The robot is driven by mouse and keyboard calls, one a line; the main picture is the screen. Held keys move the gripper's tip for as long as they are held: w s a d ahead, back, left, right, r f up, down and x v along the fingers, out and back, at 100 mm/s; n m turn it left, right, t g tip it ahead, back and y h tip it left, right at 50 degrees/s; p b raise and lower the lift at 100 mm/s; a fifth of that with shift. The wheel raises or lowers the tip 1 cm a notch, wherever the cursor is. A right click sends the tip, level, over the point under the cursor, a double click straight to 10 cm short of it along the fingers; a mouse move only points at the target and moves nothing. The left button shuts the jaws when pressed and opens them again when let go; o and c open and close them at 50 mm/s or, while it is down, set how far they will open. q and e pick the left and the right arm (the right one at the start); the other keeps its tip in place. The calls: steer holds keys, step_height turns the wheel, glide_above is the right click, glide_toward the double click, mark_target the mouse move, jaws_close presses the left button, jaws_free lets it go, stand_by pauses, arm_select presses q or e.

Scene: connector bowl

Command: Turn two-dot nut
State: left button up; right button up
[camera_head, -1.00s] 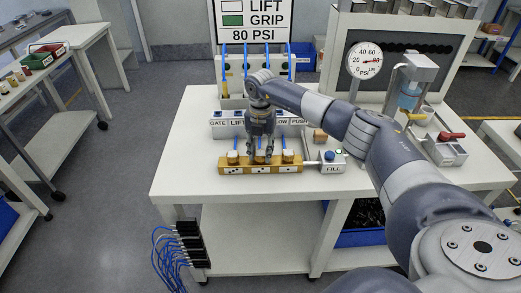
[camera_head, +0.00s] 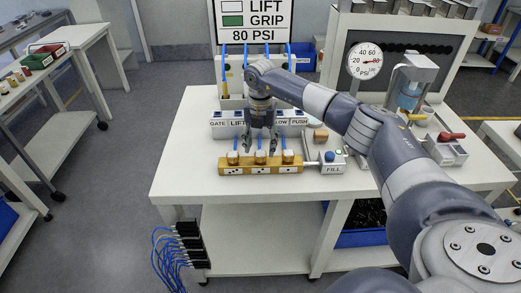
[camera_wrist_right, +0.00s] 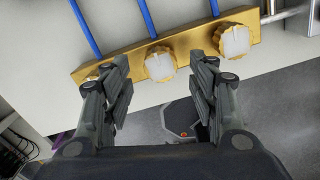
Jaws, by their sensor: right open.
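A brass block (camera_head: 246,169) lies along the front of the table with three nuts on it, each with a blue tube. White labels on its front face carry dots too small to count surely. The middle nut (camera_head: 261,157) stands below my right gripper (camera_head: 261,147), which is open and empty. In the right wrist view, the gripper (camera_wrist_right: 162,78) has its fingers spread on either side of the middle nut (camera_wrist_right: 160,64), without visible contact. Another nut (camera_wrist_right: 235,40) is beyond the right finger; the left finger largely hides the third. My left gripper is not in view.
A fill valve with a blue knob (camera_head: 329,156) sits right of the block. A row of labelled switches (camera_head: 229,124) stands behind it. A pressure gauge (camera_head: 365,61) and a red-handled fixture (camera_head: 447,148) are farther right. The table's left front is clear.

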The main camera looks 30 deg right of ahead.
mark_target(260, 153)
step_height(260, 153, up, 9)
stand_by(0.3)
steer(key=shift+r, duration=0.1)
